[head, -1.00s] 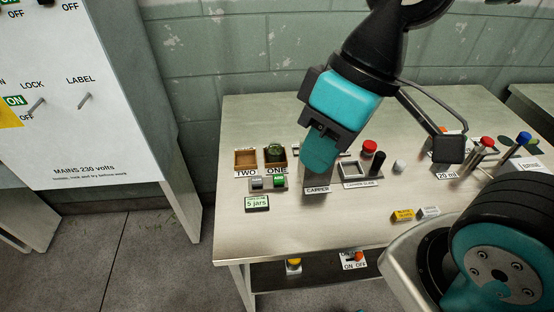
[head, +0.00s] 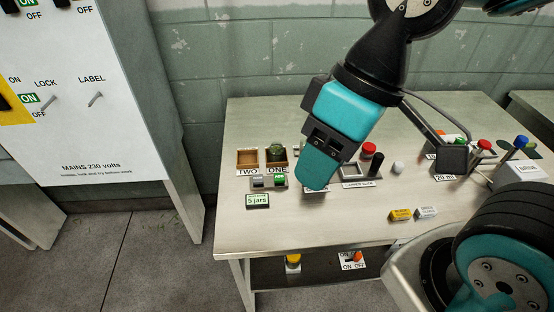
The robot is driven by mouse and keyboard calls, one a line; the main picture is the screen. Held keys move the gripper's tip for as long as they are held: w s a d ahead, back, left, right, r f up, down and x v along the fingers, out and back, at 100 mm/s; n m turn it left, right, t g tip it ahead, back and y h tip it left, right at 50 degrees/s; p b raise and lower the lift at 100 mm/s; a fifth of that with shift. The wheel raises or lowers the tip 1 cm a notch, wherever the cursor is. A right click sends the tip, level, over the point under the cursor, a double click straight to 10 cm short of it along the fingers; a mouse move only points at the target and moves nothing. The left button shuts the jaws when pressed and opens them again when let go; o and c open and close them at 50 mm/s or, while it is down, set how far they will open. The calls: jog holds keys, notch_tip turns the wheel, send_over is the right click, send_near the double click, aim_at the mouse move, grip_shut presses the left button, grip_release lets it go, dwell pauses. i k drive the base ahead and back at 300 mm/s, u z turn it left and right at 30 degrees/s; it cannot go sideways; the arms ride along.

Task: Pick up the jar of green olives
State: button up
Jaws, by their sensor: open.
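A small jar with dark green contents (head: 276,152) stands in the brown wooden box labelled ONE (head: 284,163), on the left part of the metal table. It looks like the jar of green olives, but it is too small to read a label. My gripper (head: 312,184) hangs over the table to the right of that box, pointing down and apart from the jar. It is seen from behind its teal housing, and its fingertips are mostly hidden. Nothing shows held in it.
An empty wooden box labelled TWO (head: 247,158) stands left of box ONE. In front are a switch block (head: 268,182) and a "5 jars" sign (head: 257,201). Right of my gripper are a square frame (head: 351,172) and a red-topped item (head: 369,149). The table's front middle (head: 320,225) is clear.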

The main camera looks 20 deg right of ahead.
aim_at(276, 151)
jog(key=k, duration=1.2)
jog(key=u, duration=0.55)
jog(key=i, duration=0.5)
jog(key=u, duration=0.7)
jog(key=i, duration=0.8)
jog(key=z, duration=0.6)
jog(key=i, duration=0.75)
jog(key=z, duration=0.7)
